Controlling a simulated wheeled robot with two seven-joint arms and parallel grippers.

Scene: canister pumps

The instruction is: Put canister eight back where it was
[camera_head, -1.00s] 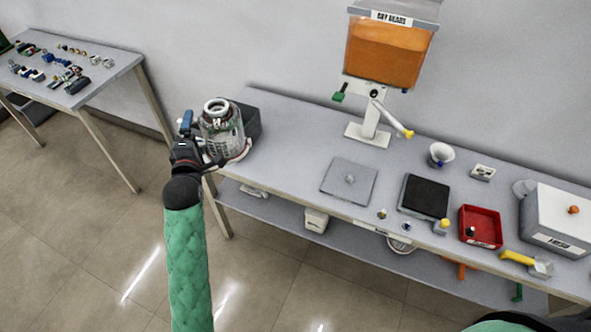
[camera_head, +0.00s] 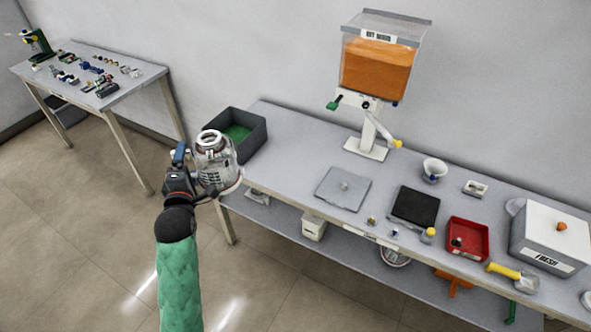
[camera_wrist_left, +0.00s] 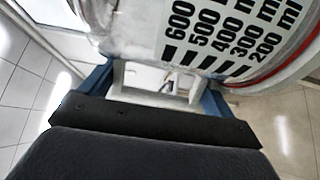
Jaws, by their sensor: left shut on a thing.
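A clear glass canister (camera_head: 214,160) with a white rim and a printed scale is in the head view, left of the long table's left end. My left gripper (camera_head: 193,178) is shut on it and holds it roughly upright. In the left wrist view the canister (camera_wrist_left: 200,40) fills the top, with black marks from 200 to 600 ml between the blue fingers (camera_wrist_left: 160,88). No number eight on the canister can be read. My right gripper is not in view.
A dark grey bin (camera_head: 252,140) with a green inside stands on the long table's (camera_head: 290,150) left end, just behind the canister. An orange-filled hopper (camera_head: 376,70) on a stand is at the back. A second table (camera_head: 135,85) with small parts stands far left.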

